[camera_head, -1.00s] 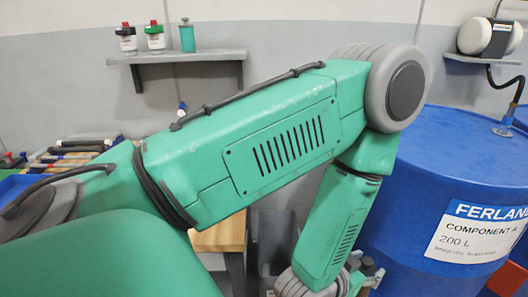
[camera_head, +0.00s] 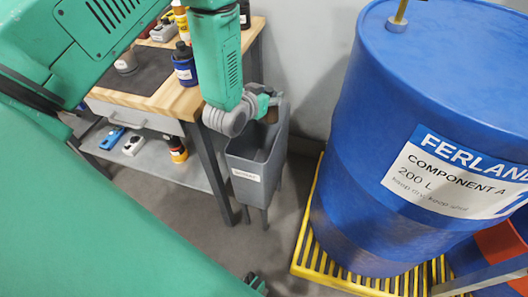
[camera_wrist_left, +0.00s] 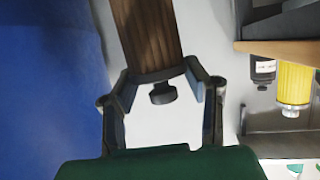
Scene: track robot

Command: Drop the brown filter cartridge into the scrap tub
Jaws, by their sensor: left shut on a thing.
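The brown filter cartridge (camera_wrist_left: 147,30) is a ribbed brown cylinder with a dark knob at its near end. My left gripper (camera_wrist_left: 160,84) is shut on it near that end in the left wrist view. In the head view the left gripper (camera_head: 265,102) is small and partly hidden by its wrist, with a bit of the brown cartridge (camera_head: 272,113) showing beside it. The scrap tub (camera_head: 250,174) is a grey, open-topped bin with a white label. The gripper and cartridge appear over its mouth; their height above the rim is hard to tell.
A wooden workbench (camera_head: 170,97) with bottles stands left of the tub, with a lower shelf (camera_head: 165,160) under it. A large blue drum (camera_head: 350,150) on a yellow pallet (camera_head: 318,258) stands close at right. Bare floor lies in front of the tub.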

